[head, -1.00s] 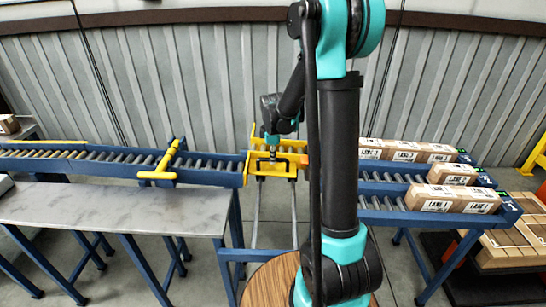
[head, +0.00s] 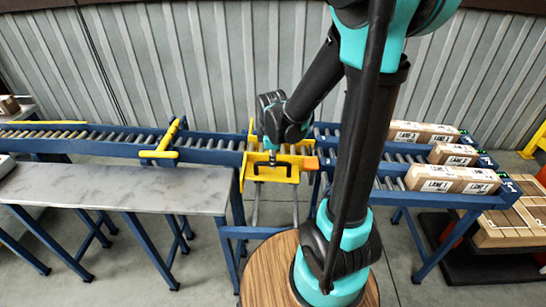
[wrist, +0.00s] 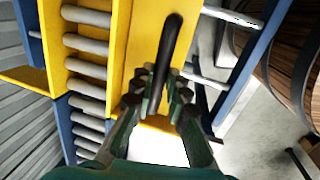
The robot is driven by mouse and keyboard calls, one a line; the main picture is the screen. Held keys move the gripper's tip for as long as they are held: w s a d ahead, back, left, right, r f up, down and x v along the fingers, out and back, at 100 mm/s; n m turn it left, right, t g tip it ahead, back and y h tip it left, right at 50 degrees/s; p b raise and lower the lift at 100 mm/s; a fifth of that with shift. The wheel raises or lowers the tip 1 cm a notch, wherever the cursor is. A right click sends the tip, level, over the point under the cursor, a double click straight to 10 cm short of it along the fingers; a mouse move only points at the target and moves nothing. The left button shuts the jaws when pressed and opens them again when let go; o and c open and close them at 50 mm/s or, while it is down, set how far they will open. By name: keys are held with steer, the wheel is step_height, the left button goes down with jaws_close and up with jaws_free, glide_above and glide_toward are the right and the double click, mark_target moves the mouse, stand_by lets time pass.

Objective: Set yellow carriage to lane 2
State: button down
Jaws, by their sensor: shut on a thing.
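The yellow carriage (head: 283,173) sits on its rails at the end of the infeed roller conveyor, with rollers across its deck. Its orange pointer (head: 311,163) sticks out to the right, near the left end of the middle lane (head: 385,163). A black bar handle (wrist: 168,55) stands on the carriage's yellow front plate. My gripper (head: 272,161) is at this plate from above, shut on the handle; in the wrist view the fingers (wrist: 158,97) close around the handle's lower part. My arm hides part of the lanes' left ends.
Three roller lanes on the right hold cartons (head: 452,180) with lane labels. A yellow stop bar (head: 168,140) crosses the infeed conveyor (head: 100,140). A grey table (head: 120,190) stands in front of it. A pallet with a carton (head: 495,225) is at the right.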

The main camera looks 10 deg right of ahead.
steer(key=c, duration=1.5)
jaws_free()
steer(key=shift+r, duration=0.15)
steer(key=r, duration=0.4)
steer(key=s+r, duration=0.1)
steer(key=r, duration=0.2)
steer(key=s+r, duration=0.1)
steer(key=r, duration=0.3)
steer(key=shift+s+a+r, duration=0.15)
steer(key=shift+a+r, duration=0.1)
steer(key=shift+r, duration=0.05)
steer(key=s+d+f+m, duration=0.2)
steer(key=s+f+m, duration=0.1)
steer(key=f+m, duration=0.1)
steer(key=s+d+f+m+t, duration=0.1)
steer(key=s+d+f+m, duration=0.2)
steer(key=m, duration=0.3)
steer(key=s+d+f+m+t, duration=0.1)
steer(key=s+d+f+m, duration=0.1)
steer(key=s+f+m, duration=0.2)
steer(key=shift+s+d+f+m, duration=0.1)
steer(key=shift+d+f+m, duration=0.25)
steer(key=shift+m, duration=0.55)
